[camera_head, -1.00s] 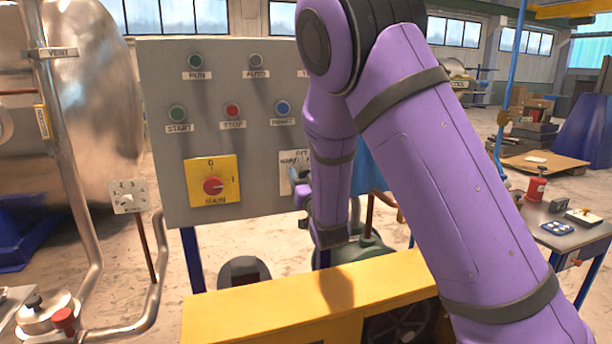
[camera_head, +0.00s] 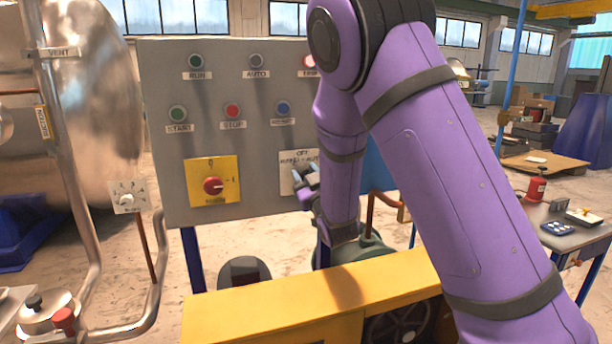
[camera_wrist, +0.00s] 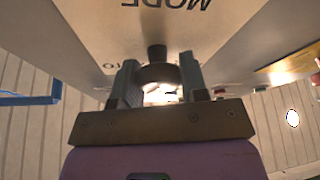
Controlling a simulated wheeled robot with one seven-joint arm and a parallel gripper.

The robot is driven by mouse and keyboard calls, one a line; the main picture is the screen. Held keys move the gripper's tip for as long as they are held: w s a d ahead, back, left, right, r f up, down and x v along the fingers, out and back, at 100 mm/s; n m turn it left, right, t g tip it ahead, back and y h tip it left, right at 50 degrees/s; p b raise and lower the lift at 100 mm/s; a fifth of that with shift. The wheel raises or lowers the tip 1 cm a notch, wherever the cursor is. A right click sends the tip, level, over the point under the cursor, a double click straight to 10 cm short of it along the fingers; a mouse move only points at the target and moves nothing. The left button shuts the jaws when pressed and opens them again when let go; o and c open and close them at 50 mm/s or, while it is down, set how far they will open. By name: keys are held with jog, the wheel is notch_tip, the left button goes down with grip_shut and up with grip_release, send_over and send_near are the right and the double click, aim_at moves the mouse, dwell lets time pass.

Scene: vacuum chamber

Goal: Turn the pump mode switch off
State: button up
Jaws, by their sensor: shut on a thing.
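The pump mode switch has a white plate (camera_head: 287,158) on the grey control panel, with OFF at the top and lettering at either side below it. My gripper (camera_head: 304,177) is at this plate, and its fingers and my arm cover part of it. In the wrist view, the dark round switch knob (camera_wrist: 157,54) sits between the two fingertips of my gripper (camera_wrist: 159,72). The fingers are shut on the knob. The word MODE shows upside down above it. I cannot tell which position the knob points to.
A yellow plate with a red main switch (camera_head: 212,186) is left of the mode switch. Green, red and blue buttons (camera_head: 232,111) sit above. A red lamp (camera_head: 310,61) shows beside my arm. A yellow frame (camera_head: 290,298) stands low in front of the panel.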

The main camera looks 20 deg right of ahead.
jog(key=n+y, duration=0.1)
jog(key=n, duration=0.2)
jog(key=n+g+y, duration=0.1)
jog(key=n+y, duration=0.1)
jog(key=n, duration=0.2)
jog(key=shift+f+g, duration=0.1)
jog(key=shift+g, duration=0.2)
jog(key=shift+a+n, duration=0.1)
jog(key=shift+n, duration=0.2)
jog(key=o, duration=0.9)
jog(key=v, duration=1)
jog(key=shift+s, duration=0.4)
